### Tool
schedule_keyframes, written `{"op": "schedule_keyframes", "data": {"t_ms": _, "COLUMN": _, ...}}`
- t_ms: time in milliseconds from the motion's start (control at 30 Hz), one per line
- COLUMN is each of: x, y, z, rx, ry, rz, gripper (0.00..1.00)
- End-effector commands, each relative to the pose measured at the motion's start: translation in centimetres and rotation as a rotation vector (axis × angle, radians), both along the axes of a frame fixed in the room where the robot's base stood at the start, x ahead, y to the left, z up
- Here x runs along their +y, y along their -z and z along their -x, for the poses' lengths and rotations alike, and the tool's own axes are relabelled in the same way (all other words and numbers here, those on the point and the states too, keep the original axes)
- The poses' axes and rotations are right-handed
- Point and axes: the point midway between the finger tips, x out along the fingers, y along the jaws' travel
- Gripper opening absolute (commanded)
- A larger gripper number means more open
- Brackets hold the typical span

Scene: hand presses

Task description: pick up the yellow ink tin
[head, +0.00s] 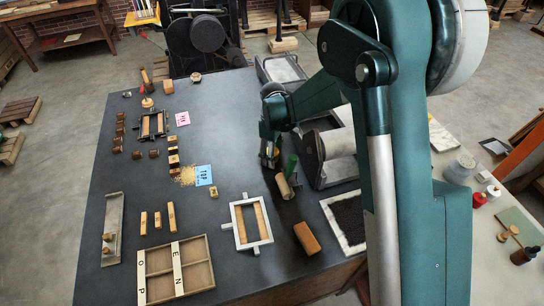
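I cannot make out a yellow ink tin in the head view; my arm hides part of the scene. My gripper (270,158) hangs low over the dark table, just left of the press with the pale roller. It is small and partly dark against the table, so I cannot tell whether its fingers are open or shut. A small yellowish block (213,191) lies by the blue card. A tan cylinder (285,187) and a green object (291,167) are below and right of my gripper.
A press (330,143) stands at the right of the dark table (225,120). A wooden tray (205,245), a pale frame (240,226), a brown block (307,238) and a black pad (347,215) lie in front.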

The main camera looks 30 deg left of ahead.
Motion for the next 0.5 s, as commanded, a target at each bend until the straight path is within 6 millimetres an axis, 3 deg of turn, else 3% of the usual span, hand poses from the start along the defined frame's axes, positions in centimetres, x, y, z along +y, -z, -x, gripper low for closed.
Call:
{"op": "schedule_keyframes", "data": {"t_ms": 467, "x": 0.00, "y": -0.02, "z": -0.01, "rx": 0.000, "ry": 0.000, "rz": 0.000, "gripper": 0.50}}
{"op": "schedule_keyframes", "data": {"t_ms": 500, "x": 0.00, "y": -0.02, "z": -0.01, "rx": 0.000, "ry": 0.000, "rz": 0.000, "gripper": 0.45}}
